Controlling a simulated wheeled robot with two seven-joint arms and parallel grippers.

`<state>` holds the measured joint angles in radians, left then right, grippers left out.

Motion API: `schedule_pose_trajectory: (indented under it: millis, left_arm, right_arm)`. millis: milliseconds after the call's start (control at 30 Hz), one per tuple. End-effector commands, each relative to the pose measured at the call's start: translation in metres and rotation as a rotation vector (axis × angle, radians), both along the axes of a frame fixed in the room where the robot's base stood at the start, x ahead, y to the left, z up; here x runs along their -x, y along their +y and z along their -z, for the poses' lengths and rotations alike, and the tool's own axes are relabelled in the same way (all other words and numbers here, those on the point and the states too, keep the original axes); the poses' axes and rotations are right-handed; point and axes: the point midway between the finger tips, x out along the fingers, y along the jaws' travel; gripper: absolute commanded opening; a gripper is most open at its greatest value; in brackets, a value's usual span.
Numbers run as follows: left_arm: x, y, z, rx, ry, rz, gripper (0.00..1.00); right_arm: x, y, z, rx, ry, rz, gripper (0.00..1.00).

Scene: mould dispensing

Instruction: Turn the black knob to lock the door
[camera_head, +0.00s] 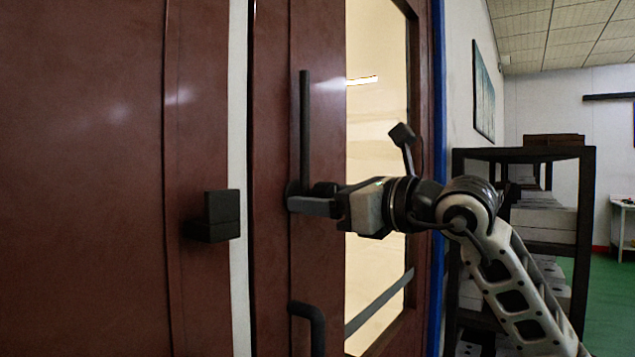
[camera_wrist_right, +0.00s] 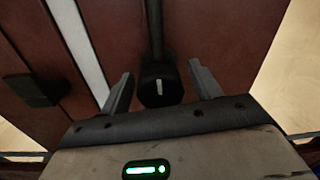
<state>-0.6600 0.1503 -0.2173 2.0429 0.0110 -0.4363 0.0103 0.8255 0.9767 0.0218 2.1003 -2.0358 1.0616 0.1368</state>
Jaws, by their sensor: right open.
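The black knob (camera_wrist_right: 159,88) is on the dark red door (camera_head: 268,90), and its short white mark points roughly up and down in the right wrist view. My right gripper (camera_wrist_right: 161,69) is open, with one finger on each side of the knob. Gaps show between the knob and both fingers, so I see no clear grip. In the head view my right gripper (camera_head: 306,199) reaches in from the right to the door at the handle's height and hides most of the knob. My left gripper is not in view.
A long black handle bar (camera_head: 304,120) runs vertically on the door behind my gripper. A black block (camera_head: 212,229) sticks out from the left door panel. A tall glass pane (camera_head: 375,120) is right of the handle. A dark shelf rack (camera_head: 575,240) stands at the right.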

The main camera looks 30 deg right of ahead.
Motion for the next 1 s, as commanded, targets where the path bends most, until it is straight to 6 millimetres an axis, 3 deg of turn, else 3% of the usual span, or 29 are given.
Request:
schedule_pose_trajectory:
  millis: [400,433,600,667,1000]
  left_arm:
    - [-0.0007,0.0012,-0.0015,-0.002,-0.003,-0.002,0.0]
    - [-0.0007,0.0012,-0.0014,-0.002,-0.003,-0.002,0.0]
    - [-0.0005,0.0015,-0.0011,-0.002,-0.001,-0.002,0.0]
    - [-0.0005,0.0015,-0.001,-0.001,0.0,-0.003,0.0]
    - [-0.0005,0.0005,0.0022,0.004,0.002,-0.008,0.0]
  right_arm:
    - [-0.0098,0.004,0.0009,0.001,0.001,0.0,0.63]
    - [-0.0097,0.004,0.0008,0.001,0.001,0.0,0.6]
    - [-0.0095,0.0039,0.0008,0.001,0.001,0.0,0.13]
    - [-0.0095,0.0039,0.0007,0.001,0.001,0.0,0.0]
    - [-0.0094,0.0039,0.0015,0.058,-0.023,0.0,0.0]
